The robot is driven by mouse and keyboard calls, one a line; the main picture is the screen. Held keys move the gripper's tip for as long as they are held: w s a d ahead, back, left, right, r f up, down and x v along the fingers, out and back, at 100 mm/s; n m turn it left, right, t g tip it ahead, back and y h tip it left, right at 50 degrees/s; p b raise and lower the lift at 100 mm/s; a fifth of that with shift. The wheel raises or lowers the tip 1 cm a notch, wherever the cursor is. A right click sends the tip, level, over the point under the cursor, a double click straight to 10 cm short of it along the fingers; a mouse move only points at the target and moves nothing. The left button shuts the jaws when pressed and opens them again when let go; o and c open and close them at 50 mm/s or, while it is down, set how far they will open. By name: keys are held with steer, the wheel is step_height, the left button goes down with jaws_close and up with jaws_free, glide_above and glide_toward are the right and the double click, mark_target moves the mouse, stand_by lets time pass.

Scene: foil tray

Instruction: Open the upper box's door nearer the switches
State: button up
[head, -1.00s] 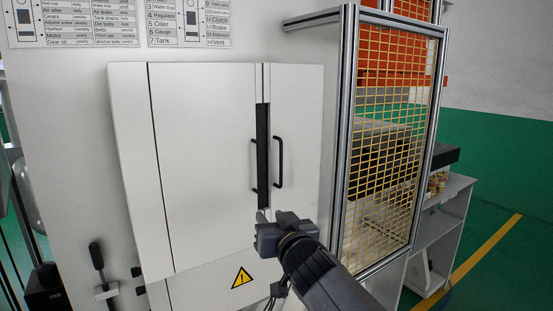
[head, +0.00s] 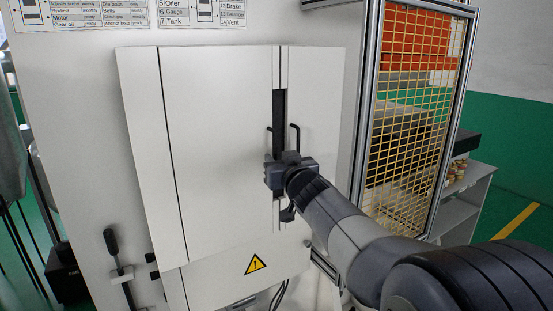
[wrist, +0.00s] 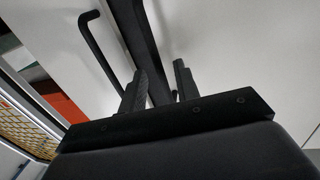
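The upper box (head: 225,140) is a white cabinet on the machine wall with its doors shut. A dark vertical strip (head: 279,108) runs between two black bar handles. The left door's handle (head: 268,142), on the side of the lever switches (head: 112,245), is partly hidden behind my gripper (head: 277,166). The right door's handle (head: 295,137) also shows in the wrist view (wrist: 95,45). In the wrist view my gripper's two fingers (wrist: 160,84) stand apart, with dark bar or strip between them; I cannot tell whether they surround or touch the left handle.
A yellow mesh guard in a metal frame (head: 368,100) stands right of the box, close to my arm. A lower panel with a yellow warning sign (head: 256,264) is below. Label charts (head: 100,14) are on the wall above.

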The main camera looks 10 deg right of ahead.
steer(key=shift+w+a, duration=0.1)
steer(key=shift+w, duration=0.5)
steer(key=shift+c, duration=0.3)
jaws_close()
